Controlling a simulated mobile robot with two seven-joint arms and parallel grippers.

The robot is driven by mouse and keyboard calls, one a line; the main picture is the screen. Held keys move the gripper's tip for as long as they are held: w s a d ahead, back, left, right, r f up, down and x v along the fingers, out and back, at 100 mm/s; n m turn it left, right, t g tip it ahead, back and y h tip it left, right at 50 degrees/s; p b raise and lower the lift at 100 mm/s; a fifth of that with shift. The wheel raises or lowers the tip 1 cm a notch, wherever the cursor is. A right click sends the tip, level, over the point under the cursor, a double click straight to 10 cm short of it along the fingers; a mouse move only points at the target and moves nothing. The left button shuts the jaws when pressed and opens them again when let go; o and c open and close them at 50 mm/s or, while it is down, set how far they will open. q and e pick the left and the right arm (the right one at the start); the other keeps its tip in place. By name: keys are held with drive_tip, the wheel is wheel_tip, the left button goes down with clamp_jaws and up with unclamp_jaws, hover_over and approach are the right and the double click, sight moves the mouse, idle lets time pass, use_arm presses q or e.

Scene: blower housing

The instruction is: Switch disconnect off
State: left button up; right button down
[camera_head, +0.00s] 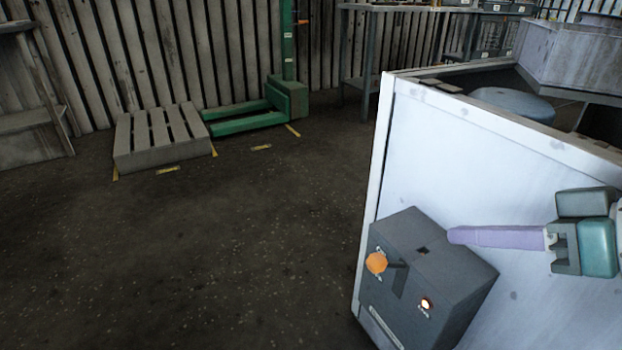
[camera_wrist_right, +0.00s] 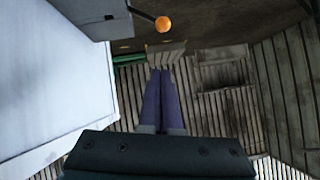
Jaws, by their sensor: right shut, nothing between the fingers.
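The disconnect is a dark grey box (camera_head: 455,275) on the pale side panel of the housing. A dark lever with an orange knob (camera_head: 376,263) sticks out from its front face. My right gripper (camera_head: 452,235) has long purple fingers, shut and empty, just above and behind the box in the head view. Any contact with the box cannot be told. In the right wrist view the orange knob (camera_wrist_right: 163,24) is beyond the shut fingertips (camera_wrist_right: 160,72), and the box (camera_wrist_right: 88,15) is at upper left. My left gripper is out of view.
The white housing panel (camera_head: 480,160) fills the right side. A wooden pallet (camera_head: 160,137) and a green lift (camera_head: 250,118) stand at the back by the slatted wall. A workbench (camera_head: 400,50) is behind the housing. Dark floor (camera_head: 200,260) at left is clear.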

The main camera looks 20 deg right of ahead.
use_arm(q)
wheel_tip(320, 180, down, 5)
drive_tip(key=b, duration=0.5)
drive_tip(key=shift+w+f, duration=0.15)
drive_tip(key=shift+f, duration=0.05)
use_arm(e)
drive_tip(key=s+f+x, duration=0.1)
drive_tip(key=f+x, duration=0.1)
drive_tip(key=x, duration=0.9)
drive_tip(key=shift+a+f, duration=0.25)
